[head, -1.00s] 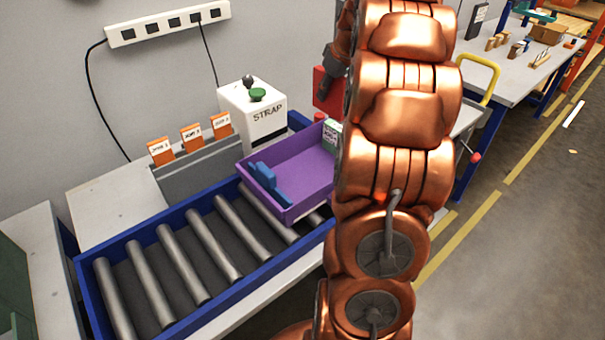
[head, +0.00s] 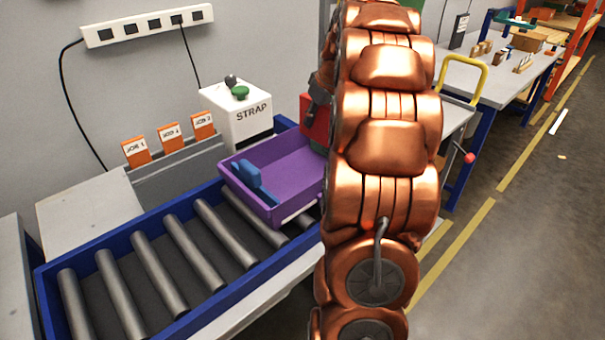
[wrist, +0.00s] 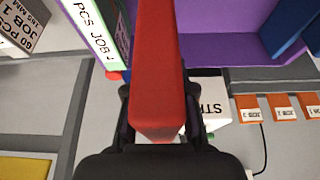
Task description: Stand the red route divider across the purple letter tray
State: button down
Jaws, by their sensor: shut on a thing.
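The purple letter tray (head: 292,165) sits on the roller conveyor. A blue divider (head: 256,184) stands in its left part. The red route divider (head: 314,120) is at the tray's far right side, partly hidden behind my copper arm. My gripper (wrist: 158,125) is shut on the red divider, which fills the middle of the wrist view (wrist: 158,65). In the wrist view the tray (wrist: 230,35) lies beyond the divider. I cannot tell whether the divider touches the tray.
A white STRAP box (head: 240,115) with a green button stands behind the conveyor (head: 150,240). Orange job cards (head: 170,136) stand in a grey rack to its left. A yellow handle (head: 465,65) rises at the right.

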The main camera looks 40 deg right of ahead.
jog(key=shift+f+p, duration=0.75)
jog(key=shift+f, duration=4.1)
jog(key=shift+f, duration=0.1)
jog(key=c, duration=1)
grip_release()
